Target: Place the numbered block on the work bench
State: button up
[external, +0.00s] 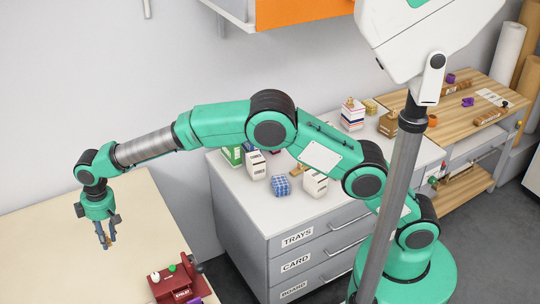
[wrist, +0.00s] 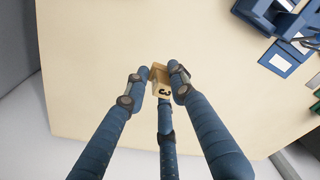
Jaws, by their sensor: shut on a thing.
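The numbered block (wrist: 158,73) is a small tan block with a dark 3 on one face. In the wrist view it sits between the fingertips of my gripper (wrist: 159,82), which is shut on it. The fingers hide parts of its sides. The block is barely visible there. I cannot tell whether it touches the bench top.
A dark red holder (external: 172,287) stands on the bench, right of my gripper. Blue items (wrist: 283,58) show at the wrist view's upper right. The bench around the gripper is clear. A grey drawer cabinet (external: 235,195) with small boxes stands to the right.

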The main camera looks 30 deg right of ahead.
jog(key=s+a+f, duration=0.1)
jog(key=s+a, duration=0.1)
send_over(117, 278)
notch_tip(117, 278, down, 4)
jog(key=shift+s+d+f, duration=0.1)
dwell(0.3)
jog(key=shift+f+b, duration=0.55)
jog(key=shift+f, duration=1.9)
jog(key=shift+f+b, duration=0.6)
jog(key=shift+f, duration=1.95)
